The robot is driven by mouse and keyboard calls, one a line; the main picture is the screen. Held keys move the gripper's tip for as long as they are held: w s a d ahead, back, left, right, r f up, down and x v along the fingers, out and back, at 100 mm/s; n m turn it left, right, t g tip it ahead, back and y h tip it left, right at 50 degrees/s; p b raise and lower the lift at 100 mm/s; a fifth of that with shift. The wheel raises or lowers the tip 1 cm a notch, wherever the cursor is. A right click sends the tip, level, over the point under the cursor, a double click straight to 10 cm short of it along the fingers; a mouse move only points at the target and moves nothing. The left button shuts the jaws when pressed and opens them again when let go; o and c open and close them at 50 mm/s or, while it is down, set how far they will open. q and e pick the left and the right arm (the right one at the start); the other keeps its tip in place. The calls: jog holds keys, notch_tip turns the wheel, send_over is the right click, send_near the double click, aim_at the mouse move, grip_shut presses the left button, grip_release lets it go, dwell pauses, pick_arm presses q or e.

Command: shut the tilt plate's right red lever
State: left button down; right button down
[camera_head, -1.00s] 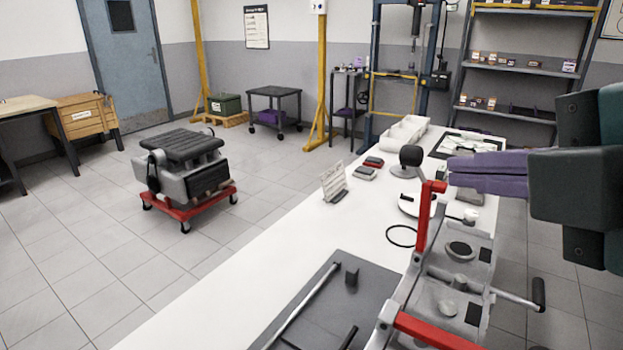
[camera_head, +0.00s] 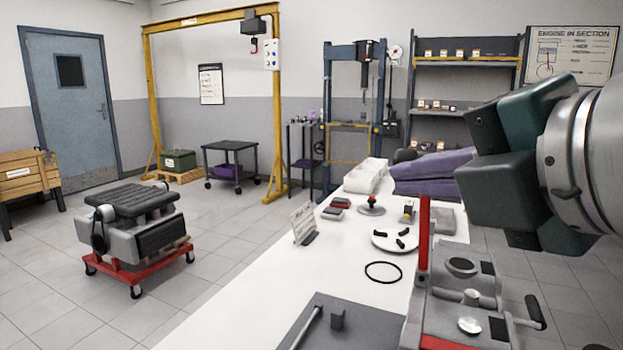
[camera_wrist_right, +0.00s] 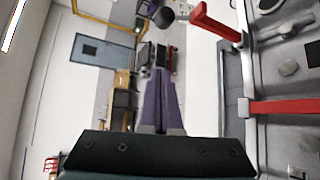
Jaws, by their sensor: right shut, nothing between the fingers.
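The tilt plate (camera_head: 450,300) stands at the bench's near right, cut off by the head view's lower edge. One red lever (camera_head: 424,240) stands upright at its left side. A second red lever (camera_head: 447,343) barely shows at the bottom edge. Both show in the wrist view, one at the top (camera_wrist_right: 215,22) and one lower right (camera_wrist_right: 285,107); I cannot tell which is the right one. My right gripper (camera_head: 394,178) has purple fingers shut and empty, above and beyond the upright lever's top. In the wrist view its fingers (camera_wrist_right: 161,72) are apart from both levers. My left gripper is not in view.
A dark mat (camera_head: 345,335) with a rod lies left of the plate. A black ring (camera_head: 383,272), a white dish (camera_head: 396,240), a small sign (camera_head: 303,222) and white bins (camera_head: 365,177) are on the bench. An engine on a red dolly (camera_head: 138,265) stands on the floor left.

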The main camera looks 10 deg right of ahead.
jog(key=w+d+f+b, duration=0.1)
jog(key=w+d+b, duration=0.1)
jog(key=w+b, duration=0.3)
jog(key=x, duration=0.3)
jog(key=shift+w+d+r, duration=0.2)
dwell(0.6)
